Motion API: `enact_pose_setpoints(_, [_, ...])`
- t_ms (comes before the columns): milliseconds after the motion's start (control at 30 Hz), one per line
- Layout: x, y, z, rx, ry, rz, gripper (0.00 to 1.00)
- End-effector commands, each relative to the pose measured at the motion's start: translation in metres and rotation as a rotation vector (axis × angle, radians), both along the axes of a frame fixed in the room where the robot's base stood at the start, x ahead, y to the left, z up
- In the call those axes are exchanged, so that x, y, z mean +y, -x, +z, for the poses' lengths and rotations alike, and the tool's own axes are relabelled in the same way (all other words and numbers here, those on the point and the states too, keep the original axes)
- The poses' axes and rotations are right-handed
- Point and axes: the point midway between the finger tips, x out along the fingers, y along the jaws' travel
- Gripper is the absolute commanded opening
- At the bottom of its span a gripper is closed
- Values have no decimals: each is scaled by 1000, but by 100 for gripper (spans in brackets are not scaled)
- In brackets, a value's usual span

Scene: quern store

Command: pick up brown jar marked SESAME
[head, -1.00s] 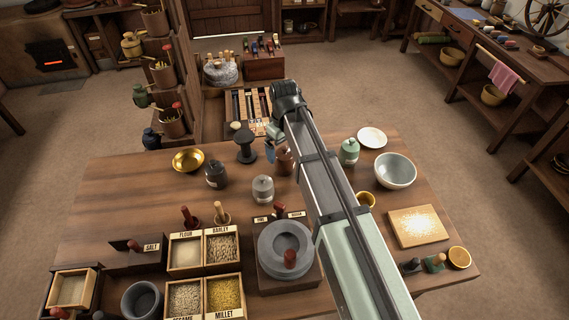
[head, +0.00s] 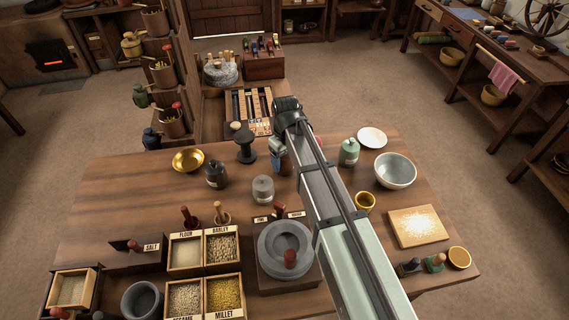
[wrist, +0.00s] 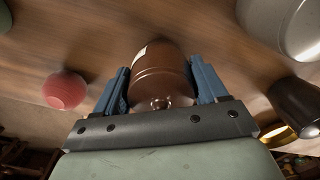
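The brown jar (wrist: 162,72) stands between my gripper's blue fingers in the wrist view, its knobbed lid toward the camera. A scrap of pale label shows on its side, but I cannot read it. In the head view the brown jar (head: 286,165) is mostly hidden by my fingers and arm. My gripper (head: 278,154) is at the jar over the far part of the table. In the wrist view my gripper (wrist: 160,85) looks open, with one finger close on each side of the jar. Firm contact cannot be made out.
A grey jar (head: 263,189), a dark jar (head: 216,174) and a brass bowl (head: 188,160) stand to the left on the table (head: 120,195). A green jar (head: 349,152) is to the right. A red round thing (wrist: 65,90) is beside my gripper.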

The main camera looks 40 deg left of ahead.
Motion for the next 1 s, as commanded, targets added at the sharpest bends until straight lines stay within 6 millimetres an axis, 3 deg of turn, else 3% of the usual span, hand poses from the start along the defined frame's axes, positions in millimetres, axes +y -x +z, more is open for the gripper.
enact_pose_setpoints(467, [0, 0, 0, -1, 0, 0, 26])
enact_pose_setpoints(767, [0, 0, 3, -1, -1, 0, 26])
enact_pose_setpoints(1000, [0, 0, 31, -1, -2, 0, 26])
